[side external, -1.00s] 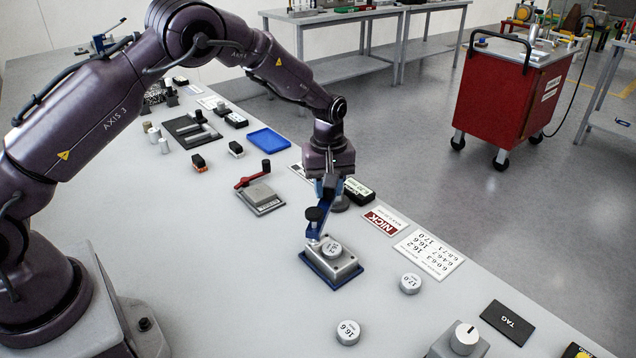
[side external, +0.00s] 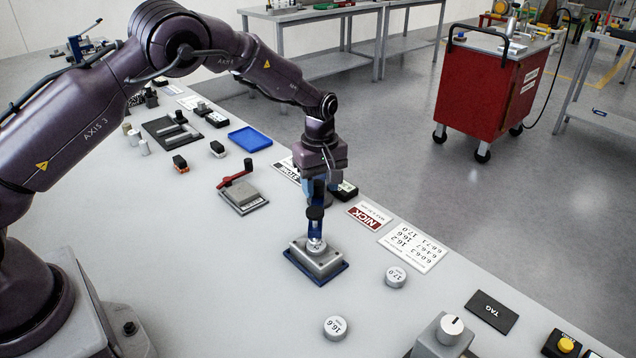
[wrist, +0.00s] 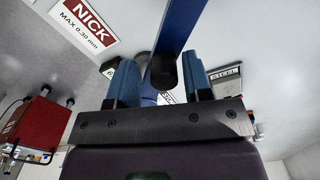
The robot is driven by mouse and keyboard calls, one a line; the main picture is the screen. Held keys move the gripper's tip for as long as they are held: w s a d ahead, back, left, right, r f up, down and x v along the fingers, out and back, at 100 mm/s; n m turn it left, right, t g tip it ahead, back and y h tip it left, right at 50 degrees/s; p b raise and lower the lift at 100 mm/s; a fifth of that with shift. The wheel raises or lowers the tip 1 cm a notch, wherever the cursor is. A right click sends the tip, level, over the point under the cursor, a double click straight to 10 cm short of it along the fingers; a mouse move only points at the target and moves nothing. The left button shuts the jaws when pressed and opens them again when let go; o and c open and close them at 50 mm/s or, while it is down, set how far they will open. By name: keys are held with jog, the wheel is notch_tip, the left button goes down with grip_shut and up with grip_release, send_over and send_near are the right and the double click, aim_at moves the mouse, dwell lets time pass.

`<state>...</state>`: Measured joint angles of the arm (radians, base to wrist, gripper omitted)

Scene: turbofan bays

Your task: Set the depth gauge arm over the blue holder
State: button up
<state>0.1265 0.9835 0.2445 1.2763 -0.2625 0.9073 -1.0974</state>
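The blue holder (side external: 335,277) is a blue base under a grey block on the bench, mid-picture in the side view. A disc (side external: 316,246) sits in its top, partly hidden. The blue depth gauge arm (side external: 315,228) with a black knob (side external: 315,212) stands in line above the disc. The arm also crosses the top of the wrist view (wrist: 182,28). My gripper (side external: 318,192) is at the arm's upper part. In the wrist view its two blue fingers (wrist: 163,80) are apart, with the arm's dark end showing between them; contact is not clear.
Loose discs marked 17.0 (side external: 396,277) and 16.6 (side external: 335,327) lie right and in front. A grey block with a red lever (side external: 243,195) stands left. The NICK plate (side external: 368,215) and number card (side external: 414,246) lie near the bench edge.

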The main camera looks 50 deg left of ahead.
aim_at(319, 182)
jog(key=shift+o, duration=0.3)
jog(key=shift+a, duration=0.1)
notch_tip(319, 182, up, 13)
dwell(0.4)
jog(key=s+r+m+t, duration=0.2)
jog(key=s+r+m, duration=0.2)
jog(key=s, duration=0.6)
jog(key=s+r+m+t, duration=0.1)
jog(key=s+r+m, duration=0.3)
jog(key=s, duration=0.7)
jog(key=s+d+r+m+t, duration=0.1)
jog(key=s+r+m, duration=0.3)
jog(key=s, duration=0.7)
jog(key=m+t, duration=0.1)
jog(key=m, duration=0.1)
jog(key=shift+m+t, duration=0.3)
